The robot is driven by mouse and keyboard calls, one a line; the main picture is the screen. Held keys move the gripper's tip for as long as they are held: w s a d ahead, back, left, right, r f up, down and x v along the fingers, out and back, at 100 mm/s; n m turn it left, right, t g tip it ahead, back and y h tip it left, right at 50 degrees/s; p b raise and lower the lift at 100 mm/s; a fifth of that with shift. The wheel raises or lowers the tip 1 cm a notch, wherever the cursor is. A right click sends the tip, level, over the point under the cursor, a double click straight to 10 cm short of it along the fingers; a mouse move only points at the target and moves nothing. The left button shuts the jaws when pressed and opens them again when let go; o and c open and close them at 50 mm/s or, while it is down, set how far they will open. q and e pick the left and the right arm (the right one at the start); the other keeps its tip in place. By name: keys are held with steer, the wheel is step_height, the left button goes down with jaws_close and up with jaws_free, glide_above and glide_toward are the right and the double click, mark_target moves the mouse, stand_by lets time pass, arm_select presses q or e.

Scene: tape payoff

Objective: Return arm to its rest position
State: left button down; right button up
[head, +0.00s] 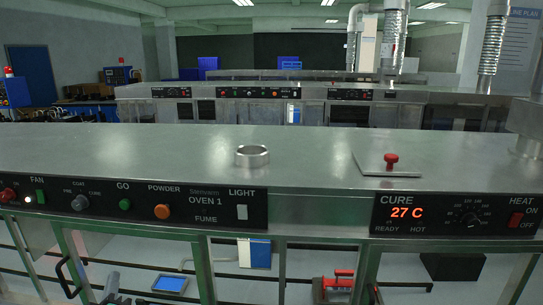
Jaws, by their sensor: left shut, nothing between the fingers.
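My left gripper (112,286) shows small and partly cut off at the bottom edge, left of centre, in front of the lower part of the oven bench. It looks shut and empty, and it is apart from the control panels above it. My right gripper is not in view. The metal bench top (120,155) spans the picture, with the OVEN 1 panel (205,205) on the left and the CURE panel (455,214) on the right, its display reading 27 C.
A metal ring (252,155) and a plate with a red knob (391,160) are on the bench top. Below are a blue-screened tablet (170,284), a red-handled object (340,280) and a dark door handle (66,279). More benches (260,92) stand behind.

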arm_select(q)
steer(key=s+d+f+m+g+h, duration=0.25)
steer(key=s+f+g, duration=0.2)
steer(key=f, duration=0.35)
steer(key=s+d+f+m+g+h, duration=0.1)
steer(key=s+d+f+m+g, duration=0.25)
steer(key=s+f, duration=0.35)
steer(key=s+d+f+m+g+h, duration=0.1)
steer(key=s+d+f+m+g, duration=0.25)
steer(key=s, duration=0.45)
steer(key=s+d+f+m+g+h, duration=0.1)
steer(key=s+d+f+m+g, duration=0.2)
steer(key=s+f+m+g, duration=0.35)
step_height(320, 180, down, 31)
steer(key=s+n+b, duration=0.1)
steer(key=s+n, duration=0.1)
steer(key=s+a+f+b, duration=0.1)
steer(key=s+a+f, duration=0.2)
steer(key=s+f, duration=1.6)
steer(key=shift+f+m+g, duration=0.3)
steer(key=shift+f, duration=0.5)
